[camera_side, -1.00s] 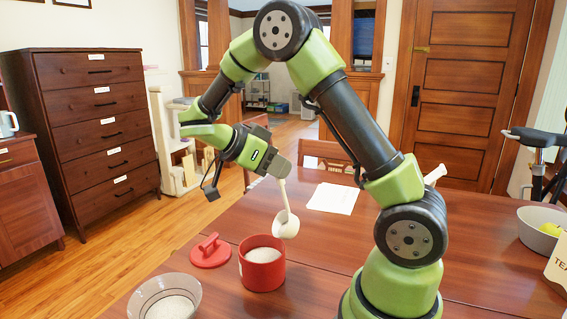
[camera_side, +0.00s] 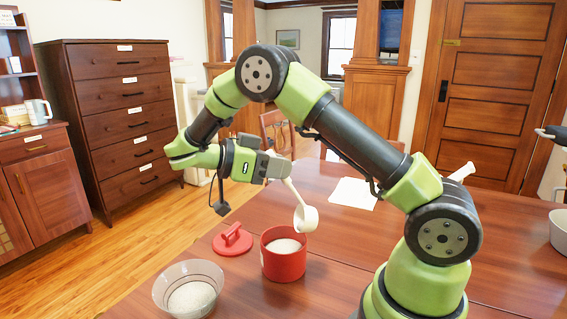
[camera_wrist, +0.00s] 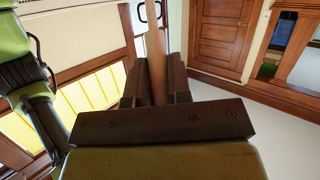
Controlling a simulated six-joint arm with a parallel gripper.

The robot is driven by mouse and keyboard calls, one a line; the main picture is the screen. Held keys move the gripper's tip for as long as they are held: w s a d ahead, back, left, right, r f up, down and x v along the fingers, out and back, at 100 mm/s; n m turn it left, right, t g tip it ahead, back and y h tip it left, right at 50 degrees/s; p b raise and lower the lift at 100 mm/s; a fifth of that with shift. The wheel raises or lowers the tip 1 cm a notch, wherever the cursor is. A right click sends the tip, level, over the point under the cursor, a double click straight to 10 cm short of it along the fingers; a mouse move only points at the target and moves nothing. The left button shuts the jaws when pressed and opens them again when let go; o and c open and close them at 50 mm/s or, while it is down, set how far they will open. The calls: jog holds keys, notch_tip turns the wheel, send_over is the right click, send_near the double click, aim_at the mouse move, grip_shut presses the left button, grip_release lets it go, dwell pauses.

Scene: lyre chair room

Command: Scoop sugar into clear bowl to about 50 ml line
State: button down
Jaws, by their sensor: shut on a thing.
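My gripper (camera_side: 284,168) is shut on the handle of a white scoop (camera_side: 306,216). The handle slants down to the right, and the cup hangs just above the right side of the red canister (camera_side: 284,268). I cannot tell whether the cup holds sugar. The canister is open and holds white sugar (camera_side: 284,246). The clear bowl (camera_side: 165,284) stands to its left with white sugar in it and a dark line around its wall; the exact level is unclear. In the wrist view, the handle (camera_wrist: 155,55) stands between my dark fingers (camera_wrist: 156,80); the cup is out of sight.
A red lid (camera_side: 232,242) with a raised handle lies on the wooden table (camera_side: 330,295), behind and between bowl and canister. White paper (camera_side: 352,193) lies farther back. A grey bowl (camera_side: 558,230) is at the right edge.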

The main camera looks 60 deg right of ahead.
jog(key=shift+w+a+f, duration=0.1)
jog(key=shift+w+a, duration=0.05)
jog(key=shift+w, duration=0.05)
jog(key=shift+w+a+f+g+h, duration=0.35)
jog(key=shift+w+a+g+h, duration=0.25)
jog(key=shift+w+a+h, duration=0.15)
dwell(0.5)
jog(key=shift+w+a+f, duration=0.1)
jog(key=shift+w+f, duration=0.05)
jog(key=shift+w, duration=0.05)
dwell(0.8)
jog(key=shift+s+d+r+t+y, duration=0.25)
jog(key=shift+s+d+r+y, duration=0.1)
jog(key=shift+s+d, duration=0.2)
jog(key=shift+s+d+r+t+y, duration=0.2)
jog(key=shift+s+d+t+y, duration=0.15)
jog(key=shift+s, duration=0.2)
